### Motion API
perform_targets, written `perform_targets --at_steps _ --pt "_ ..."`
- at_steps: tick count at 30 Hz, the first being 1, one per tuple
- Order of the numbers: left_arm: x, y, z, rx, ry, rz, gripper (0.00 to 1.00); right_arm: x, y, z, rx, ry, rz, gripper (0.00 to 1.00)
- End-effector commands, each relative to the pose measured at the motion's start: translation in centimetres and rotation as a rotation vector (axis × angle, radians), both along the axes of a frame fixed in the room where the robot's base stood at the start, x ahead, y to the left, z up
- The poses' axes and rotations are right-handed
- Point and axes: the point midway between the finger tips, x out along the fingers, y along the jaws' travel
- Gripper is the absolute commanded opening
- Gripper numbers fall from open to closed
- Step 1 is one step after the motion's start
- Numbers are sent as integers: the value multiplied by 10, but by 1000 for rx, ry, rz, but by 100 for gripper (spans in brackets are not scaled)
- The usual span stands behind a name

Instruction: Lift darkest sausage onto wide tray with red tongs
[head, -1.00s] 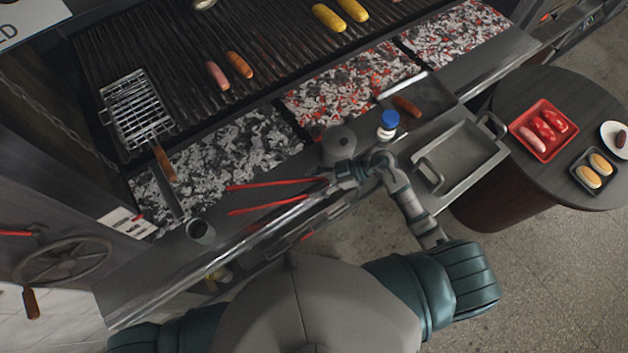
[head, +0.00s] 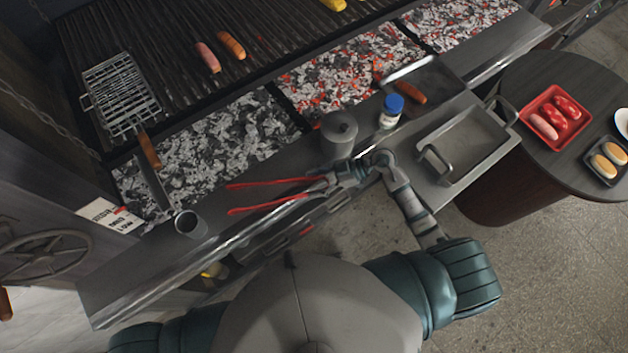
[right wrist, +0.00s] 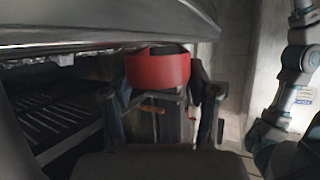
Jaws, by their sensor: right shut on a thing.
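My right gripper (head: 333,178) is shut on the red tongs (head: 268,184), which point left over the steel front ledge with their two arms spread apart. In the right wrist view the red tongs (right wrist: 157,70) show as a red band between the fingers. A pink sausage (head: 208,57) and an orange-brown sausage (head: 231,45) lie on the grill grate. A darker brown-orange sausage (head: 409,92) lies in a small dark tray (head: 436,98). A wide steel tray with handles (head: 489,162) sits right of my right gripper. Nothing is between the tong tips. My left gripper is not in view.
A lidded metal pot (head: 339,133) and a blue-capped bottle (head: 391,110) stand near my right gripper. A wire basket (head: 122,97) lies on the grate. Glowing coals (head: 345,70) lie behind the ledge. A round table (head: 525,82) is at right.

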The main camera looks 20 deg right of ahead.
Motion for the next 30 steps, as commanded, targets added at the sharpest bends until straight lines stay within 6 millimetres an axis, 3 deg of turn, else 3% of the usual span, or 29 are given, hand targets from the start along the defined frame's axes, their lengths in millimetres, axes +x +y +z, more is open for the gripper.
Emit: perform_targets --at_steps 2,3,6,8,10,12,14,25,30 --pt "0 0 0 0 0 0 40 0 0 0 -2 1 0 46" --pt "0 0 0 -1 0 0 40 0 0 0 -2 1 0 58" --pt "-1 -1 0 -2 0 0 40 0 0 0 -2 0 0 58" --pt "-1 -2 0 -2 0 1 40 0 1 0 -2 0 0 49" --pt "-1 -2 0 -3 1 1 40 0 1 0 -2 0 0 49" --pt "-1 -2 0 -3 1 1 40 0 1 0 -3 0 0 75" --pt "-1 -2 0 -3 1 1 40 0 1 0 -3 0 0 89" --pt "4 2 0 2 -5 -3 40 0 -2 0 -3 1 -1 89" --pt "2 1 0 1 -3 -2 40 -2 -24 9 -7 1 -2 89"
